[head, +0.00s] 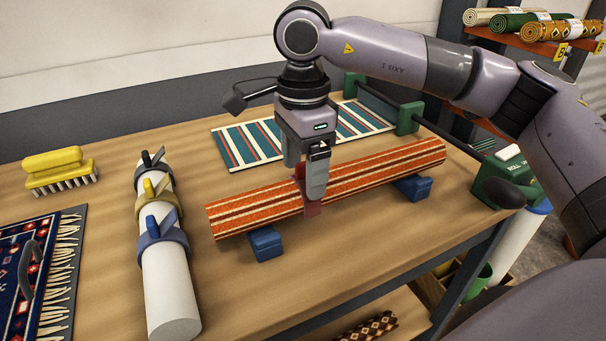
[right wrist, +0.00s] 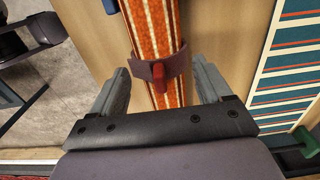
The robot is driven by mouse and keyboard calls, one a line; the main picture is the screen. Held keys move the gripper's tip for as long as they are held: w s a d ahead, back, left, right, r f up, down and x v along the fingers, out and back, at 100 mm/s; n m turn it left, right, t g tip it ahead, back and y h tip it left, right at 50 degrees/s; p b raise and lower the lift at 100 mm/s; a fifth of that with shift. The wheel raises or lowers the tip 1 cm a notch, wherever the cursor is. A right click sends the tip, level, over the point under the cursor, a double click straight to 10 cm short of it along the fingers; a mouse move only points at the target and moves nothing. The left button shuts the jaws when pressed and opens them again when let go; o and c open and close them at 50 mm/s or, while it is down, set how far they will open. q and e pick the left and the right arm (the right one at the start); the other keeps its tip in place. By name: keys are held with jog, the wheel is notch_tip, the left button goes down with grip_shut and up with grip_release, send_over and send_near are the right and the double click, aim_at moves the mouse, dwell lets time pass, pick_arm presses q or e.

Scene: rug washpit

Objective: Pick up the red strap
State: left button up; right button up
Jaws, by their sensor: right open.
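The red strap (head: 311,205) is wrapped around the orange striped rolled rug (head: 375,174) near its middle. In the right wrist view the strap (right wrist: 172,68) shows as a dull red band with a bright red tab (right wrist: 158,76). The rolled rug also runs up that view (right wrist: 148,22). My right gripper (head: 303,188) is over the rug at the strap, pointing down. In the right wrist view its open fingers (right wrist: 162,92) stand on either side of the rug and strap, with a gap to each. Part of the strap is hidden behind a finger in the head view. My left gripper is not in view.
Two blue blocks (head: 266,243) support the rug on the wooden table (head: 110,130). A yellow brush (head: 58,165), a dark patterned rug (head: 30,260) and a striped mat (head: 240,148) lie around. A green device (head: 505,175) is right.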

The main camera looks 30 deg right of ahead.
jog(key=c, duration=1.1)
jog(key=shift+c, duration=0.2)
